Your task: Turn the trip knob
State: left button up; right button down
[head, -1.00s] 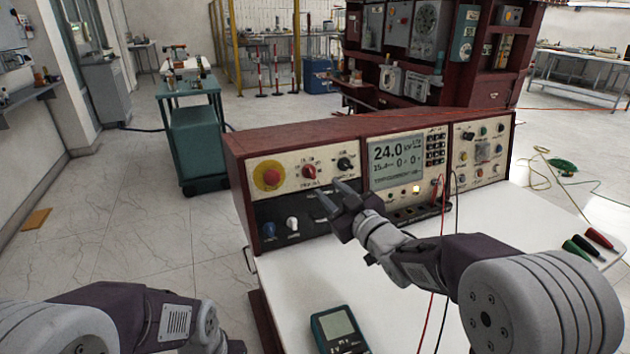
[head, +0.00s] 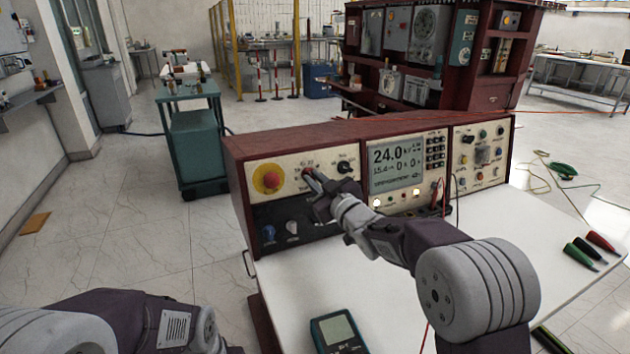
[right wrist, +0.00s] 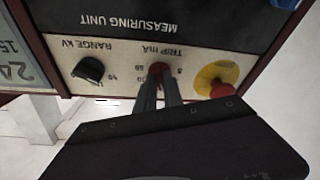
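The red trip knob (right wrist: 157,70) sits on the cream panel under the label "TRIP mA", which appears upside down in the right wrist view. In the head view the trip knob (head: 307,170) is partly covered by my right fingertips. My right gripper (head: 312,178) reaches to it from the front right. In the right wrist view my right gripper (right wrist: 159,88) has its two dark fingers close together, one on each side of the red knob, and it looks shut on it. My left forearm shows at the bottom left, but its fingers are out of view.
A red emergency button on a yellow disc (head: 269,178) is left of the trip knob, and a black range knob (head: 345,166) is right of it. Blue and white knobs sit below. A handheld meter (head: 338,331) lies on the white tabletop (head: 290,285).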

jog(key=shift+m, duration=0.3)
jog(key=shift+s+a+m+t+h+b, duration=0.1)
jog(key=shift+m+t+h+b, duration=0.4)
jog(key=shift+m, duration=1.7)
jog(key=shift+a+m+t+h+b, duration=0.1)
jog(key=shift+m+h, duration=0.7)
jog(key=shift+m, duration=1.4)
jog(key=c, duration=1.5)
grip_release()
jog(key=shift+o, duration=0.2)
jog(key=v, duration=0.9)
jog(key=shift+p, duration=0.3)
